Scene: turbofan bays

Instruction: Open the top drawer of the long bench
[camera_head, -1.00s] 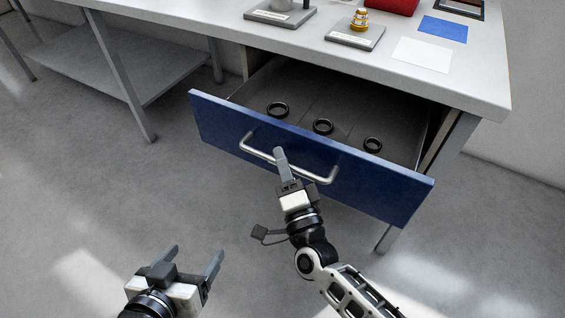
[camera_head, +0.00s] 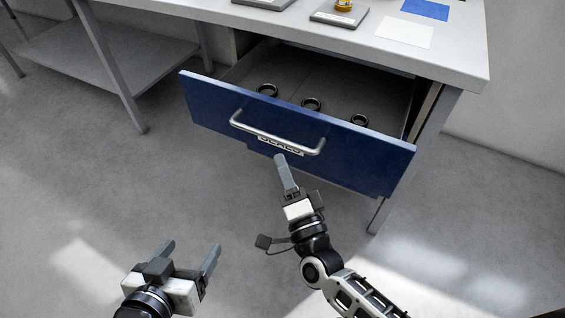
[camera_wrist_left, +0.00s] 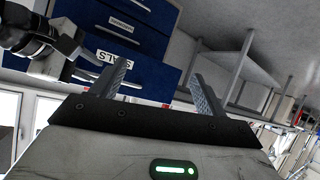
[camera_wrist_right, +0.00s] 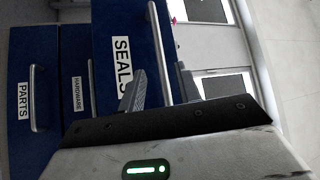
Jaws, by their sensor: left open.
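The long bench (camera_head: 450,65) has its top drawer (camera_head: 215,105) pulled well out, with a blue front and its inside showing. The drawer's silver bar handle (camera_head: 275,137) also shows in the right wrist view (camera_wrist_right: 158,45), beside a label reading SEALS (camera_wrist_right: 122,66). My right gripper (camera_head: 281,160) is just in front of and below the handle, apart from it in the head view. Its two fingers (camera_wrist_right: 160,82) stand apart with nothing held. My left gripper (camera_head: 190,250) is open and empty, low and left of the drawer. It also shows in the left wrist view (camera_wrist_left: 160,72).
Several black rings lie in the drawer, such as one ring (camera_head: 312,104). Closed drawers labelled HARDWARE (camera_wrist_right: 77,95) and PARTS (camera_wrist_right: 22,100) are below. A grey table with a low shelf (camera_head: 100,70) stands at left. The floor before the drawer is clear.

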